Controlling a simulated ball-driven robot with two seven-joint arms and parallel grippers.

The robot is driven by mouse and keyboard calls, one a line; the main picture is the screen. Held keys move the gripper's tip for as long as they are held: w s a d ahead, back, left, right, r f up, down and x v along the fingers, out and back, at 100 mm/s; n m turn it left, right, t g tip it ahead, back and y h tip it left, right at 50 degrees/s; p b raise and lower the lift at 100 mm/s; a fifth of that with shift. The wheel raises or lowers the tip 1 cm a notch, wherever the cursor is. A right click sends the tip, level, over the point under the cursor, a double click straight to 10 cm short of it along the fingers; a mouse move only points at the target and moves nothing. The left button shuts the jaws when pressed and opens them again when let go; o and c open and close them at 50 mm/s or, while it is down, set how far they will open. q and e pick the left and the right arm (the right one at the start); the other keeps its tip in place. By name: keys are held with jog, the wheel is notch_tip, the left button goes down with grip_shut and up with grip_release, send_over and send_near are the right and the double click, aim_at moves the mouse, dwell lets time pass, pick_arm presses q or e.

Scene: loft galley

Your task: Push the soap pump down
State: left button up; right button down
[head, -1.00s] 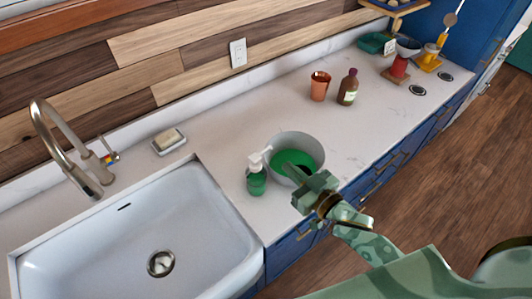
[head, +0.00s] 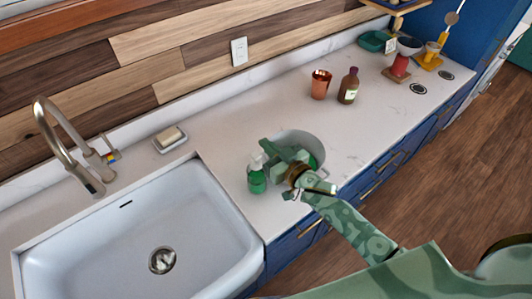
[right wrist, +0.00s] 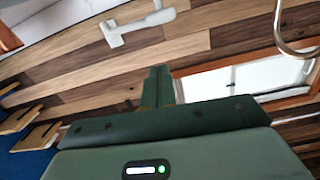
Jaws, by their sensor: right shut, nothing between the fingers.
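The soap bottle (head: 257,181) stands upright on the white counter by the sink's right edge. It is green with a white pump head (head: 254,162). The white pump head (right wrist: 138,27) also shows near the top of the right wrist view, which looks upside down, with its nozzle to the left. My right gripper (head: 266,148) is shut and empty, just above and to the right of the pump head in the head view. In the wrist view its fingertips (right wrist: 159,69) are visibly apart from the pump head. My left gripper is in neither view.
A grey bowl (head: 318,145) with green inside stands right behind my right gripper, partly hidden. The sink (head: 110,240) and faucet (head: 62,140) are on the left. A copper cup (head: 320,85) and brown bottle (head: 348,87) stand farther back, with clear counter before them.

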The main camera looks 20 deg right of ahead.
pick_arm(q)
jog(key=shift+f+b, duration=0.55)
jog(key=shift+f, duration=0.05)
pick_arm(e)
jog(key=shift+w+a+f, duration=0.15)
jog(key=shift+f, duration=0.85)
jog(key=shift+w+a+f, duration=0.1)
jog(key=shift+f, duration=0.85)
